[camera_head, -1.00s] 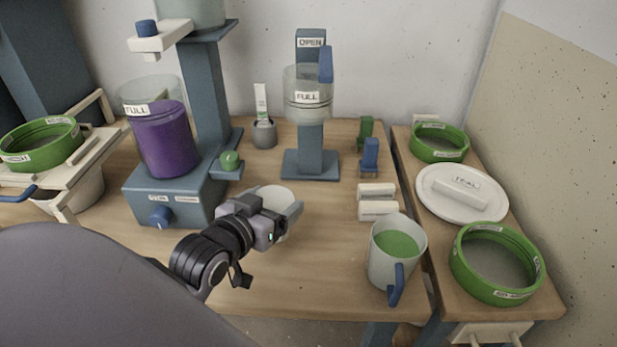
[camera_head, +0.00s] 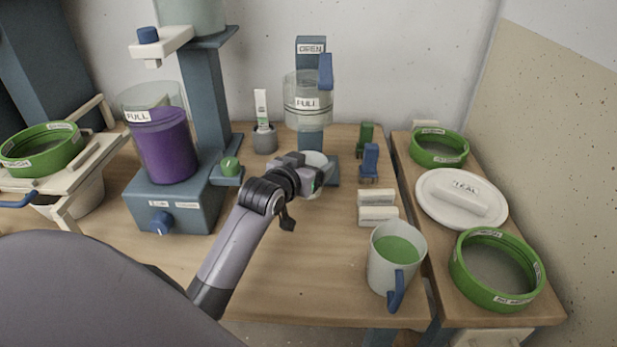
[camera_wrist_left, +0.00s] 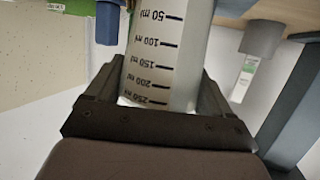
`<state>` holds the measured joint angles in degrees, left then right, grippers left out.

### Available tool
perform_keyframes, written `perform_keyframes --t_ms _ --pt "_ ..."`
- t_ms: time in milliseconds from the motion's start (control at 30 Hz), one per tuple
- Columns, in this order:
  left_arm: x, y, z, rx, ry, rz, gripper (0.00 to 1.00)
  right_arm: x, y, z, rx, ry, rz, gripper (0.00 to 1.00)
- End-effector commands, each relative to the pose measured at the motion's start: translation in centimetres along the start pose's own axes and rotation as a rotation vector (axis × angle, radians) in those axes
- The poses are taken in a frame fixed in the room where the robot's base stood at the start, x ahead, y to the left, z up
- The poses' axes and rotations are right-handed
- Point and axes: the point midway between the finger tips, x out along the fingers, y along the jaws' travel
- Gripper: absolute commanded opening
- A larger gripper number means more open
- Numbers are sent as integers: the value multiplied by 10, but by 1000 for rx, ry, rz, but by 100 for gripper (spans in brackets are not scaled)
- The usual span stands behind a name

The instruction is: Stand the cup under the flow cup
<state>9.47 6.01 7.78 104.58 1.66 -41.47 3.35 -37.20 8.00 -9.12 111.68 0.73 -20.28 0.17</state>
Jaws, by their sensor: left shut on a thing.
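The cup (camera_wrist_left: 160,60) is whitish with black millilitre marks up to 250 ml. My left gripper (camera_head: 312,178) is shut around its sides, with a finger on either side in the left wrist view. In the head view only the cup's pale rim (camera_head: 316,158) shows above the gripper. The flow cup (camera_head: 308,105), clear and labelled FULL, sits high on a blue-grey stand with an OPEN sign and a blue lever. The held cup is below it in the picture, in front of the stand's base; exact alignment and table contact are hidden. My right gripper is out of view.
Blue (camera_head: 369,162) and green (camera_head: 365,138) clips stand right of the stand. Two white blocks (camera_head: 377,206) and a green-filled jug (camera_head: 396,262) are nearer. A grey pot (camera_head: 265,139) stands left, beside the purple-filled machine (camera_head: 165,150). The front-middle table is clear.

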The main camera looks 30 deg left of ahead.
Motion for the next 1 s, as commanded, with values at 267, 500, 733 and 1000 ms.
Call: perform_keyframes --t_ms 267,500,733,1000 --pt "8 0 33 -1 -8 0 53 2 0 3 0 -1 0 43" --pt "8 0 34 -1 -8 0 53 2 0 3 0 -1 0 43" --pt "8 0 36 -1 -8 0 100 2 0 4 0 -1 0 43" --pt "4 0 33 -1 -8 0 100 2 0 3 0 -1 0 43"
